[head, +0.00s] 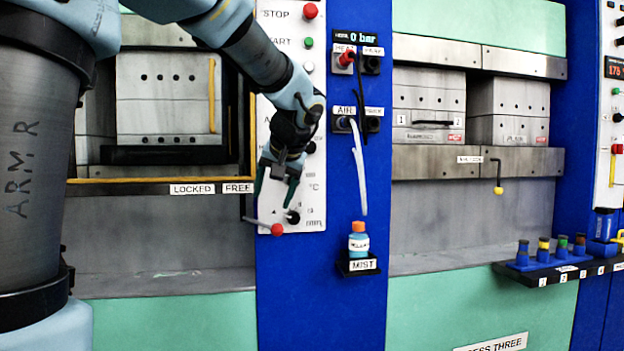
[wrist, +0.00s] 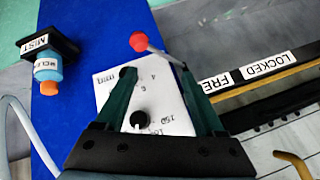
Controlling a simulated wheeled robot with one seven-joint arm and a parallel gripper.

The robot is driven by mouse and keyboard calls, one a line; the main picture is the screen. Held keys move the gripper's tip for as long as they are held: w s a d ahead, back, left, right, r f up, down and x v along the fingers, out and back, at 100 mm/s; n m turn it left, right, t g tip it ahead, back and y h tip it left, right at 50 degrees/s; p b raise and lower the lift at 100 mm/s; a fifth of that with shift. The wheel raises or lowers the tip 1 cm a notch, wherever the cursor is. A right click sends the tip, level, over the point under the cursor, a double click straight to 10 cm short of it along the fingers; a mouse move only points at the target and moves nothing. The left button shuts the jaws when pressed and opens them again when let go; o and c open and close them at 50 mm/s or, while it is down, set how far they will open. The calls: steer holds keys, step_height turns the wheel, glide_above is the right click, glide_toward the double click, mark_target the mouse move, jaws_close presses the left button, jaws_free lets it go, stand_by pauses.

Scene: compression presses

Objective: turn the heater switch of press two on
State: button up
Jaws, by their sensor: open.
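A white control panel (head: 310,195) stands beside the left press. My gripper (head: 275,195) is open in front of its lower part, fingers pointing down. In the wrist view my gripper (wrist: 156,72) spreads its fingers over the panel (wrist: 165,95), with nothing held. A black dial (wrist: 137,118) with numbers around it shows between the fingers. Another black knob (head: 292,217) sits low on the panel, near the fingertips. A red-ball lever (head: 277,229) juts from the panel's bottom; it also shows in the wrist view (wrist: 139,42). My arm hides the panel's middle; I cannot make out the heater switch.
Red stop (head: 311,11) and green start (head: 309,42) buttons sit above. A blue post (head: 330,290) carries hose sockets, a white hose (head: 359,160) and a mist bottle (head: 358,242). The left press has a yellow-edged guard (head: 150,180). A shelf (head: 560,272) juts out at right.

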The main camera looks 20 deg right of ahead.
steer(key=s+d+r+t+b, duration=0.1)
steer(key=d+r+t+b, duration=0.25)
steer(key=d+r, duration=0.4)
steer(key=n+t+h+b, duration=0.1)
steer(key=n+t+b, duration=0.1)
steer(key=b, duration=0.1)
glide_toward(311, 145)
steer(key=x, duration=0.9)
steer(key=shift+p, duration=0.3)
steer(key=shift+c, duration=0.2)
jaws_close()
